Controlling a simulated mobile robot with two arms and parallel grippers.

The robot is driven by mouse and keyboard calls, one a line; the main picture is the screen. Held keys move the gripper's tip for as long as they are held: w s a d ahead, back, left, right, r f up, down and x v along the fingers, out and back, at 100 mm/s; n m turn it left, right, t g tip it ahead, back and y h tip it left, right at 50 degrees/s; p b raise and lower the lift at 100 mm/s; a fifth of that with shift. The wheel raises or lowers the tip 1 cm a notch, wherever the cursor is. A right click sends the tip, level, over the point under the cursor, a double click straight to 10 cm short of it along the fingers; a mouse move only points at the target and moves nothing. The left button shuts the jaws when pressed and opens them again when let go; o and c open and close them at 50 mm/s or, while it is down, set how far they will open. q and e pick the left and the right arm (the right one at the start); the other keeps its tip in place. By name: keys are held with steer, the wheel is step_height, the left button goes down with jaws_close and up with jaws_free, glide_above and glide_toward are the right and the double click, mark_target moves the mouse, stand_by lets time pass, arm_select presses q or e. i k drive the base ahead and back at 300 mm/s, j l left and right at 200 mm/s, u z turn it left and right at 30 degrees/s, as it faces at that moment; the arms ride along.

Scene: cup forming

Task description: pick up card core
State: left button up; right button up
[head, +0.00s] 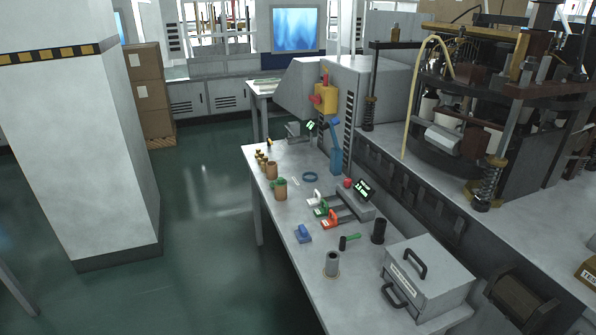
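Several small brown cylinders that look like card cores stand near the left edge of the grey workbench (340,297). One brown cylinder (271,170) stands upright and plain. Another brown cylinder (280,189) stands closer, with something green and dark at its top. Smaller yellow-brown pieces (261,159) stand just behind them. I cannot tell for sure which one is the card core. A grey hollow cylinder (331,264) on a pale base stands at the near part of the bench. Neither of my grippers shows in the head view.
A grey box with black handles (430,277) stands at the bench's near right. A black cup (378,231), a blue block (303,233) and red, green and white clamp-like tools (329,219) lie mid-bench. A large machine (480,110) stands right. Open floor (205,235) lies left, beside a pillar (85,150).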

mark_target(272, 173)
steer(key=i+j+z, duration=0.55)
steer(key=j+z, duration=0.2)
